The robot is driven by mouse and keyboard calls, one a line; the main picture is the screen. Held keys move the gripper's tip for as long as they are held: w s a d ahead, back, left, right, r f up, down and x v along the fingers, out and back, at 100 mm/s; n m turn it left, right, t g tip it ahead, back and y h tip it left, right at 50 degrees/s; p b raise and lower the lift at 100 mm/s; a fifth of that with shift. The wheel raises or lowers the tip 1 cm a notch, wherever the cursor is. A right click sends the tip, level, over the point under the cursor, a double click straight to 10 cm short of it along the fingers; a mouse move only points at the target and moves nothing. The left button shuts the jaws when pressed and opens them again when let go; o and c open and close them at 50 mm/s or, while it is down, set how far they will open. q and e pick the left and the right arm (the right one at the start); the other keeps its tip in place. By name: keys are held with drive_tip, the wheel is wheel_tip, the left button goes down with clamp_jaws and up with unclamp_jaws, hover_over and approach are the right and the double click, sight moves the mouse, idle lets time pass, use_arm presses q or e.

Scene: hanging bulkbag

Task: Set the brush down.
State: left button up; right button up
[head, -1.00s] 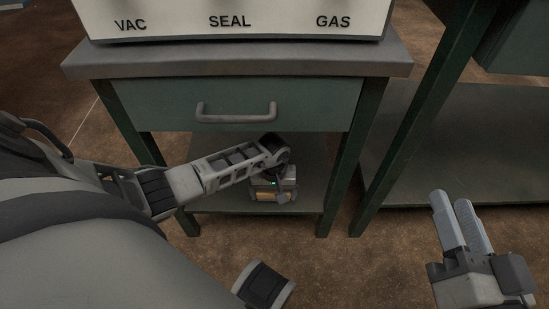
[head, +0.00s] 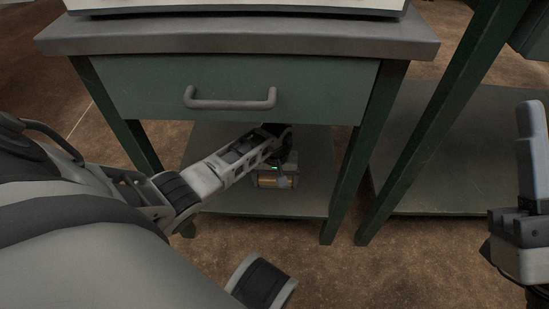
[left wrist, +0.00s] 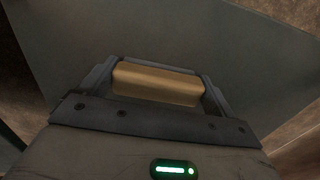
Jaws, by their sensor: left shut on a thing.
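My left gripper (head: 272,180) is under the drawer of the green bench, low over its bottom shelf (head: 312,190). In the left wrist view, the gripper (left wrist: 157,88) is shut on a tan, rounded block, which I take to be the brush (left wrist: 155,84), held between its two dark fingers. The brush also shows in the head view as a small tan patch (head: 268,181). Any bristles are hidden, and I cannot tell whether it touches the shelf. My right gripper (head: 532,150) is at the right edge, seen side-on, with nothing visible in it.
The drawer (head: 230,100) with its bar handle (head: 230,103) hangs above my left forearm. The bench legs (head: 365,150) stand either side of the shelf. A second bench with a low shelf (head: 450,165) is at the right. The bottom shelf around my gripper looks clear.

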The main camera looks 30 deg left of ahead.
use_arm(q)
drive_tip(key=o, duration=0.7)
drive_tip(key=shift+f, duration=0.15)
drive_tip(key=shift+r, duration=0.2)
wheel_tip(320, 180, up, 7)
drive_tip(key=p, duration=0.4)
drive_tip(key=shift+f, duration=0.1)
drive_tip(key=shift+r, duration=0.35)
use_arm(e)
wheel_tip(320, 180, down, 7)
drive_tip(key=w+m+g+h, duration=0.1)
drive_tip(key=m+h, duration=0.5)
drive_tip(key=m, duration=0.2)
drive_tip(key=shift+w+m+h, duration=0.3)
drive_tip(key=shift+w, duration=0.05)
use_arm(q)
drive_tip(key=shift+s+f, duration=0.1)
use_arm(e)
drive_tip(key=shift+s+d, duration=0.1)
